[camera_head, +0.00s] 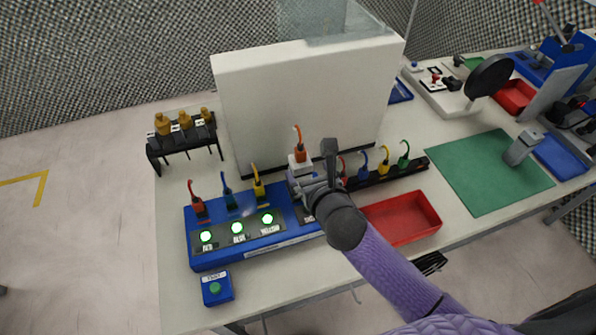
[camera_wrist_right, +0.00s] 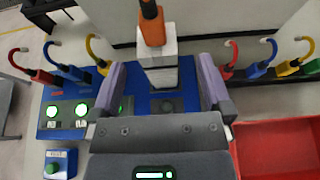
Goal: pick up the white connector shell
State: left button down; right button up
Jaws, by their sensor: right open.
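A white connector shell (camera_head: 300,163) stands upright at the back of the blue test box, with an orange plug and hooked wire on top. In the right wrist view the white shell (camera_wrist_right: 158,62) appears between the two fingers. My right gripper (camera_head: 313,170) is open just in front of the shell, one finger on each side in the wrist view (camera_wrist_right: 162,88). Neither finger visibly touches it; the exact depth gap is hard to tell. The gripper hides part of the blue box. My left gripper is not in view.
The blue test box (camera_head: 200,258) carries red, blue and yellow plugs and lit green lamps. A black rack (camera_head: 415,166) with more hooked plugs is to the right. A red tray (camera_head: 433,222) sits in front of it. A large white panel (camera_head: 300,95) stands close behind.

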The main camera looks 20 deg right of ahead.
aim_at(303, 166)
jog(key=b+x, duration=0.1)
jog(key=x, duration=0.4)
jog(key=shift+a+f+b, duration=0.15)
jog(key=shift+a+b, duration=0.05)
jog(key=shift+b, duration=0.15)
jog(key=shift+w, duration=0.3)
grip_shut()
